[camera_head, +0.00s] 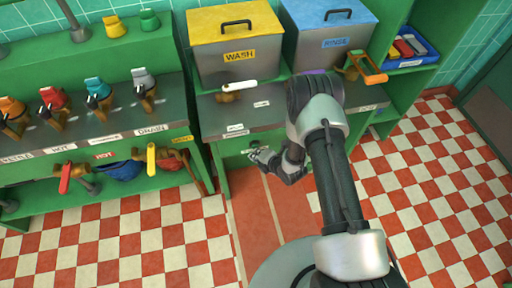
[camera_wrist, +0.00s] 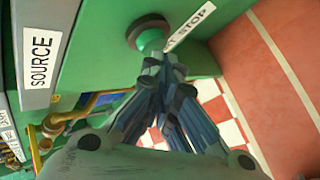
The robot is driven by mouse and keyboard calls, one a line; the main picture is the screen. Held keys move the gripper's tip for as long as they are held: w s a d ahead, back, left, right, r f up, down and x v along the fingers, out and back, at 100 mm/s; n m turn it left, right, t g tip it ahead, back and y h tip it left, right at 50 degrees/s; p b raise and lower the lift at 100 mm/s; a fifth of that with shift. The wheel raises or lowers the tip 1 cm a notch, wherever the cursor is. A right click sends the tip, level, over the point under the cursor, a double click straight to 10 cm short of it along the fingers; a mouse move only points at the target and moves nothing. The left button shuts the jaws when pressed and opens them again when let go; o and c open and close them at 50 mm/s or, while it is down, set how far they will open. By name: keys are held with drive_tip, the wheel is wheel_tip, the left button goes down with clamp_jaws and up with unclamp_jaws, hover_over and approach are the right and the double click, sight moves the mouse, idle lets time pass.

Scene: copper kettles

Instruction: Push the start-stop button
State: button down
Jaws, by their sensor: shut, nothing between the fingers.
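In the head view my gripper (camera_head: 260,154) is at the front of the green bench, below the grey worktop (camera_head: 285,119). The button is too small to make out clearly there.
A white SOURCE label (camera_wrist: 41,57) is at left. The checkered floor (camera_head: 440,200) is clear.

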drive_tip(key=shift+w+a, duration=0.15)
drive_tip(key=shift+w, duration=0.15)
drive_tip(key=shift+s, duration=0.1)
idle(0.3)
drive_tip(key=shift+s+d, duration=0.3)
drive_tip(key=shift+s, duration=0.5)
drive_tip(key=s+d+p, duration=0.1)
drive_tip(key=s, duration=0.4)
drive_tip(key=shift+s+d, duration=0.35)
drive_tip(key=shift+s, duration=0.05)
